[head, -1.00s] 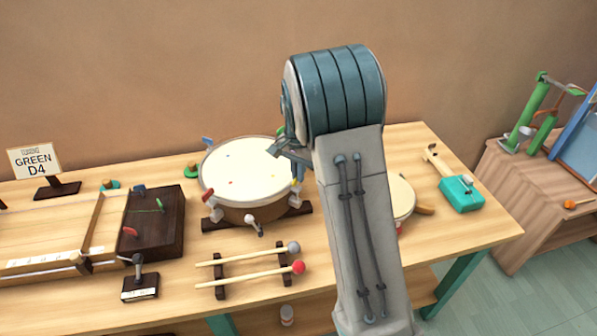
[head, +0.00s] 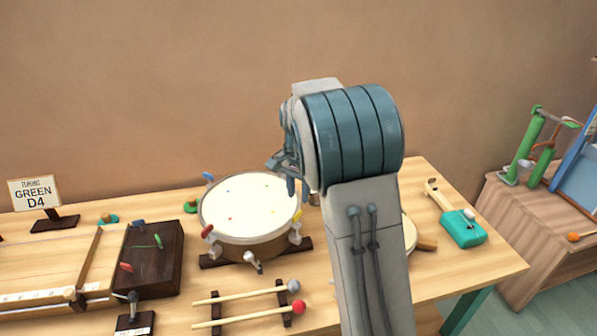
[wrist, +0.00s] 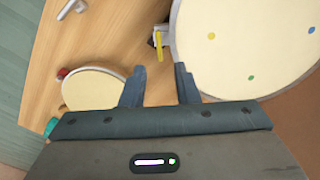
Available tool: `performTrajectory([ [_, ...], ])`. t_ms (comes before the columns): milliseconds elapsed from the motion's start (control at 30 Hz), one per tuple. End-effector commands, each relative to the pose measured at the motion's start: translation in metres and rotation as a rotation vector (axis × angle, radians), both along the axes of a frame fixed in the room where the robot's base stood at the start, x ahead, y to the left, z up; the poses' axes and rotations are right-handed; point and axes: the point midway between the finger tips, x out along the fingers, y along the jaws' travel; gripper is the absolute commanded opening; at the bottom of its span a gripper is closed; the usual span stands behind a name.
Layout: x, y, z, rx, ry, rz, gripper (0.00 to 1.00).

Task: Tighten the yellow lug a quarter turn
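The round drum (head: 248,195) with a cream head stands on a dark wooden stand. Its yellow lug (head: 298,215) is at the right rim, beside my arm. In the wrist view the yellow lug (wrist: 158,45) shows as a narrow upright bar beside the drum's rim (wrist: 174,50). My gripper (wrist: 160,75) is open and empty. Its two fingers point toward the yellow lug, which appears just beyond the gap between them, not gripped. In the head view my gripper (head: 288,175) is over the drum's right back rim, partly hidden by my wrist.
Red lug (head: 207,231) and blue lug (head: 208,178) are on the drum's left side. Two mallets (head: 250,305) lie in front. A smaller drum (wrist: 95,88) is close to my gripper. A teal clamp-like tool (head: 462,228) lies at the right. A sign (head: 35,193) reads GREEN D4.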

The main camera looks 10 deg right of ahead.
Motion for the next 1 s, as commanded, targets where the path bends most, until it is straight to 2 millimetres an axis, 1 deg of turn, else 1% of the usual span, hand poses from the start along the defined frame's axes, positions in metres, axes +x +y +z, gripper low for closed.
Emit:
performTrajectory([
  [33,0.001,0.0,0.013,0.001,-0.005,0.001,0.28],
  [100,0.001,0.0,0.029,0.001,-0.004,0.001,0.28],
  [200,0.001,0.0,0.048,0.001,-0.004,0.001,0.28],
  [333,0.001,0.0,0.066,0.0,-0.003,0.0,0.28],
  [500,0.0,0.0,0.076,0.0,-0.001,0.0,0.28],
  [833,-0.001,0.0,0.077,0.001,-0.001,0.002,0.28],
  [933,-0.009,-0.001,0.08,0.006,-0.006,0.021,0.28],
  [1000,-0.021,-0.003,0.084,0.014,-0.02,0.051,0.28],
])
